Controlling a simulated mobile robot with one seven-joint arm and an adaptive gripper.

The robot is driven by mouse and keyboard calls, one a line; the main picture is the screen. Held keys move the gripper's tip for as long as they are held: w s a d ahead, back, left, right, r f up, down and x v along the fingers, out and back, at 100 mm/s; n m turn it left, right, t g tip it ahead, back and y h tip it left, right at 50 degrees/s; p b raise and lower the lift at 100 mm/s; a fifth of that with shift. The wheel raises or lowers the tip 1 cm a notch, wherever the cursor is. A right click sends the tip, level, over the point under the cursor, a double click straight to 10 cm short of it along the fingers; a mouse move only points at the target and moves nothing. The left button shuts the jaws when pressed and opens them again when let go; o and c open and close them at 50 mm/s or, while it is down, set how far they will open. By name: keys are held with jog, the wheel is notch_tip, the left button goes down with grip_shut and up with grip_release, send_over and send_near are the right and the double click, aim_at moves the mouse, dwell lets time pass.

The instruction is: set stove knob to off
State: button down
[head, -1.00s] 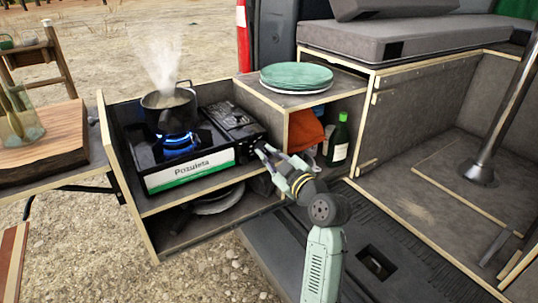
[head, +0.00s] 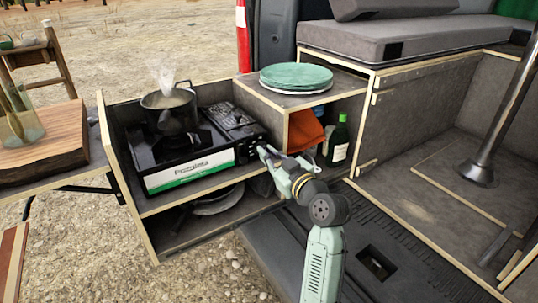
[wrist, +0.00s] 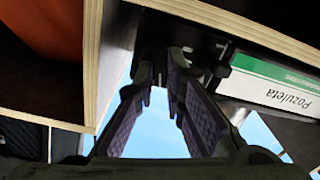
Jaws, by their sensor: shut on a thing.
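The camping stove (head: 195,150) with its green and white label sits in the pull-out box at left. A dark pot (head: 170,108) stands on its burner with thin steam above. No blue flame shows under the pot. My gripper (head: 262,150) is at the right end of the stove's front, where the knob is. Its fingers hide the knob in the head view. In the wrist view my gripper (wrist: 160,78) has its fingertips close together on a dark part beside the stove's label (wrist: 270,80); the knob is too dark to make out there.
Green plates (head: 296,77) lie on the shelf box right of the stove. A green bottle (head: 339,140) and an orange cloth (head: 305,130) are in the compartment below. The wooden box edge runs close to my gripper in the wrist view.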

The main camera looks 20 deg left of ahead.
jog(key=shift+m+p, duration=0.3)
jog(key=shift+m, duration=1.2)
jog(key=c, duration=1.7)
grip_release()
jog(key=shift+o, duration=0.2)
jog(key=shift+d, duration=0.15)
jog(key=v, duration=1.1)
jog(key=shift+s+d, duration=0.3)
